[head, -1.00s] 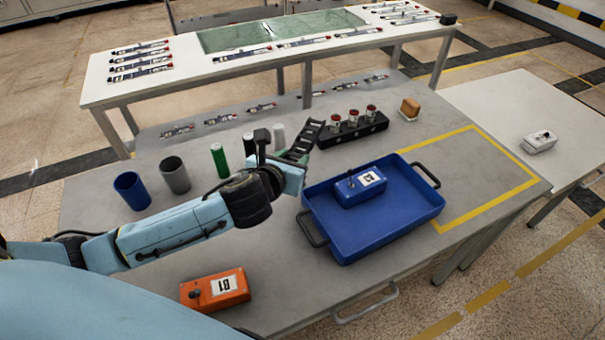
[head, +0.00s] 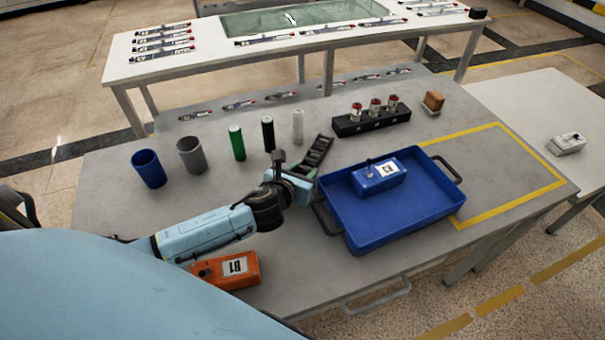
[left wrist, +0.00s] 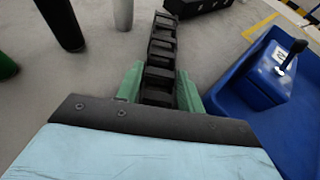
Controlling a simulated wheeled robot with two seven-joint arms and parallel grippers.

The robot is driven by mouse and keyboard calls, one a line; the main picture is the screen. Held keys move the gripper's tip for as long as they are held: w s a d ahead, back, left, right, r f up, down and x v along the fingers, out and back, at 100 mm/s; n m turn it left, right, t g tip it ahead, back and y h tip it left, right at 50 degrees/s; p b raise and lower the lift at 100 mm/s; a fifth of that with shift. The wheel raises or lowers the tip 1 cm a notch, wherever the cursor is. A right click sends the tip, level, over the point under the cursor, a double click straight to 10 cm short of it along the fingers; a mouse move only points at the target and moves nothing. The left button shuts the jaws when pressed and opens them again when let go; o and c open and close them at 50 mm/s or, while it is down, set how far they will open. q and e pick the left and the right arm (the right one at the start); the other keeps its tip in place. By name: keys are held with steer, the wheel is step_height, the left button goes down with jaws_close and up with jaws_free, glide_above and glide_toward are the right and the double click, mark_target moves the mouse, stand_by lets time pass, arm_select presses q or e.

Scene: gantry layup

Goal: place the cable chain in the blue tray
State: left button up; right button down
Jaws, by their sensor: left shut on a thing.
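The cable chain (head: 318,152) is a black linked strip. My left gripper (head: 303,172) is shut on it, and the chain sticks out beyond the fingertips, away from me. In the left wrist view the chain (left wrist: 162,50) runs up between the green fingers of the gripper (left wrist: 160,88). The blue tray (head: 400,215) lies on the grey table just right of the gripper, and its wall also shows in the left wrist view (left wrist: 225,95). A blue box with a black lever (head: 378,178) stands in the tray. The chain is outside the tray, left of its rim. My right gripper is not in view.
Green, black and white cylinders (head: 237,143) stand behind the gripper, with blue (head: 149,170) and grey (head: 191,155) cups further left. A black holder with red-topped pieces (head: 372,122) stands behind the tray. An orange box (head: 228,270) lies near my arm. The tray's front half is clear.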

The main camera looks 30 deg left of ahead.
arm_select(q)
steer(key=shift+r, duration=0.1)
steer(key=shift+f, duration=0.2)
steer(key=o, duration=0.8)
